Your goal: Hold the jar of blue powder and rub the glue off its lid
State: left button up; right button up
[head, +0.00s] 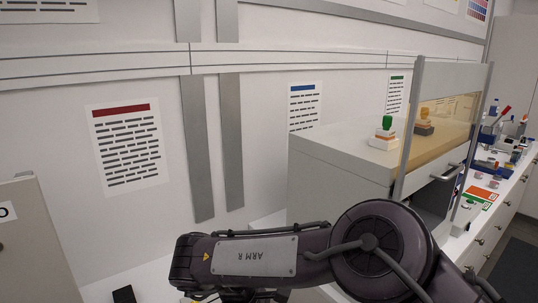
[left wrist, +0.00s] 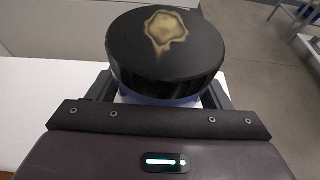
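The jar (left wrist: 160,99) shows in the left wrist view, with a blue body under a wide black lid (left wrist: 125,50). A tan, dried-looking glue smear (left wrist: 166,32) lies on the lid's top, with a streak running toward the near edge. My left gripper (left wrist: 158,94) has a finger on each side of the jar, below the lid, and is shut on it. Most of the jar's body is hidden by the lid and gripper. In the head view my right arm crosses the bottom; its gripper fingers do not show. The jar is not in the head view.
A cluttered counter (head: 488,225) runs along the right. A white wall with posted sheets (head: 128,146) is behind. A pale surface (left wrist: 30,95) shows in the left wrist view.

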jog(key=shift+f, duration=0.2)
dwell(1.7)
jog(key=shift+f, duration=1.7)
jog(key=shift+f, duration=0.6)
